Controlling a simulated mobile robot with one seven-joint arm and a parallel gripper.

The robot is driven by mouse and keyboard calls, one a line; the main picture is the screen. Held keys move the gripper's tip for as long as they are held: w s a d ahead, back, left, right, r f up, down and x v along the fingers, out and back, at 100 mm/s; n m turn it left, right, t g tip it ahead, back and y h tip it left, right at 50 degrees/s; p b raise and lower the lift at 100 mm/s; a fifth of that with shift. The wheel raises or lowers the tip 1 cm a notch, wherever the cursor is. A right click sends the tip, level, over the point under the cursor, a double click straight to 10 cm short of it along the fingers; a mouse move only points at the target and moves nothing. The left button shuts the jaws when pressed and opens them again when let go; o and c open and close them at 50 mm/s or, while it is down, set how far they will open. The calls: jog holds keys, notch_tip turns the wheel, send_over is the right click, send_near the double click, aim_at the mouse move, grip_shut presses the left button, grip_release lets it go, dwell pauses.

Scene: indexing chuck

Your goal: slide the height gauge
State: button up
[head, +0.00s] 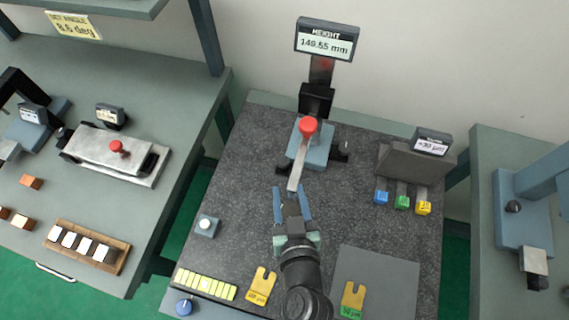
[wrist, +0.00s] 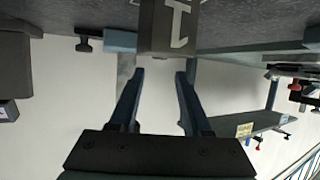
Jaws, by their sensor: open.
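The height gauge stands on the dark granite plate (head: 240,150), with a blue base (head: 318,155), a red knob (head: 308,126) and a black slider (head: 316,100) on its column. Its display (head: 326,42) reads 149.55 mm. A grey bar (head: 297,168) juts from it toward my gripper (head: 291,190). My gripper is open and empty, with its blue fingers just in front of the bar's end. In the wrist view, a grey block with a pale mark (wrist: 170,28) shows beyond the open fingers (wrist: 160,76). I cannot tell whether they touch anything.
Yellow forked pieces (head: 262,288), a yellow block row (head: 205,284) and a small button box (head: 207,226) lie nearer. Side benches (head: 100,75) flank the plate. The plate's left part is mostly clear.

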aim_at(284, 166)
jog(key=p+x, duration=0.1)
jog(key=x, duration=0.7)
grip_shut()
dwell(1.4)
